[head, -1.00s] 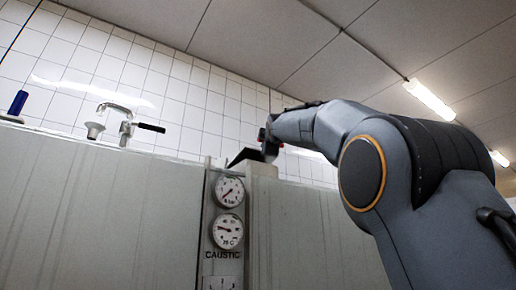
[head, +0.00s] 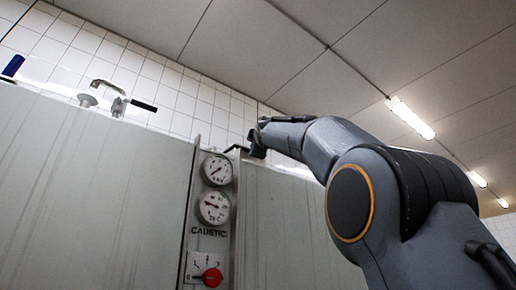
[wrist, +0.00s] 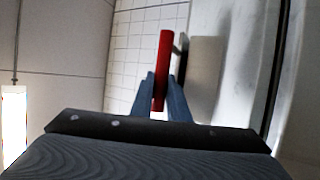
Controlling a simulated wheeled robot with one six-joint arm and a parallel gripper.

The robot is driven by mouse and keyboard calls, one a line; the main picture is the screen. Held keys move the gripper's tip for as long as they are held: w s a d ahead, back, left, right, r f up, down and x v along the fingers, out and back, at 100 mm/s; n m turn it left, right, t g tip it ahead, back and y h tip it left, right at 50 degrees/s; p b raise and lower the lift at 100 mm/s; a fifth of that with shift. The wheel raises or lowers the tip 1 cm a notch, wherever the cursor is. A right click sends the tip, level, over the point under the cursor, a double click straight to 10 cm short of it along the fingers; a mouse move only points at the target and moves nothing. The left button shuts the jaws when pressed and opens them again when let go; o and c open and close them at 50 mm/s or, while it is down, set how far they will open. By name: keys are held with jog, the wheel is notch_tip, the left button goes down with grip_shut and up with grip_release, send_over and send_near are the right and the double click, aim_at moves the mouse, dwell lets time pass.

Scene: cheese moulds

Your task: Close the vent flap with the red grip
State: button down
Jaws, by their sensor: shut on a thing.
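The red grip (wrist: 162,70) is a straight red bar in the middle of the wrist view. My gripper (wrist: 168,90) has its two blue-grey fingers on either side of the bar and is shut on it. In the head view my gripper (head: 257,146) is at the top edge of the tank front, just right of the gauge panel. The vent flap (head: 236,149) shows there only as a thin dark edge, nearly flat, beside the gripper. The red grip is hardly visible in the head view.
The gauge panel (head: 209,215) carries two round dials and a red knob (head: 212,277) below my gripper. A tap (head: 118,103) and a blue object (head: 13,66) stand along the tank top at left. The tiled wall (head: 165,90) is behind.

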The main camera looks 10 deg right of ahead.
jog(key=shift+s+d+f+b, duration=0.1)
jog(key=shift+f+b, duration=0.4)
jog(key=shift+f, duration=0.3)
jog(key=c, duration=1.7)
grip_release()
jog(key=shift+s, duration=0.15)
jog(key=b+v, duration=0.5)
jog(key=v, duration=0.2)
jog(key=shift+s+f, duration=0.1)
jog(key=shift+s, duration=0.25)
